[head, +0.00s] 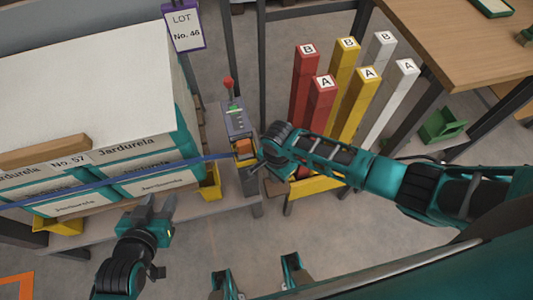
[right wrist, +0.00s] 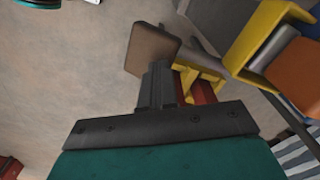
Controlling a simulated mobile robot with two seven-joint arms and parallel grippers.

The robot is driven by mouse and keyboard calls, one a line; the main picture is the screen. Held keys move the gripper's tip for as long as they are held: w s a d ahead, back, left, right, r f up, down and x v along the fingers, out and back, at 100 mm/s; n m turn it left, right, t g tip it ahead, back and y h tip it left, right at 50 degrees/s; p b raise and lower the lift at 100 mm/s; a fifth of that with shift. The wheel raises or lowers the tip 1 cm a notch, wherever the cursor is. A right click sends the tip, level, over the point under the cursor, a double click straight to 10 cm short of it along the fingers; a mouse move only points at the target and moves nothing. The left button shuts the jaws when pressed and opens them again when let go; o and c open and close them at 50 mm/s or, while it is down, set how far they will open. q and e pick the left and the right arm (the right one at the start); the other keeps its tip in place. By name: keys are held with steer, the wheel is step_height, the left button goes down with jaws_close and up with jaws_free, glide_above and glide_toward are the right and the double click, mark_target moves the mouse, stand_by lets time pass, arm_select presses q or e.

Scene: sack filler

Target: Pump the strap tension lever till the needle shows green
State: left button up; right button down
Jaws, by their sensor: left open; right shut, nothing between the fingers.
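The strap tensioner (head: 236,122) is a grey upright post beside the stacked boxes. A lever with a red knob (head: 228,84) stands up at its top. A small green patch shows on its face, but the needle is too small to read. A blue strap (head: 110,181) runs across the boxes to the post. My right gripper (head: 258,168) is shut and empty, just right of the post and below the knob; its closed fingers also show in the right wrist view (right wrist: 158,86). My left gripper (head: 160,207) is open and empty, in front of the boxes at lower left.
Stacked Jardurela boxes (head: 150,152) fill the left on a low platform. Red, yellow and white columns (head: 345,105) marked A and B stand behind my right arm. A wooden table (head: 455,45) is at upper right. Open floor (head: 340,235) lies in front.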

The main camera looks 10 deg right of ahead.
step_height(320, 180, up, 6)
steer(key=p, duration=0.5)
steer(key=shift+s+f+p, duration=0.1)
steer(key=shift+f+p, duration=0.05)
steer(key=shift+p, duration=0.2)
step_height(320, 180, up, 2)
steer(key=shift+r, duration=0.25)
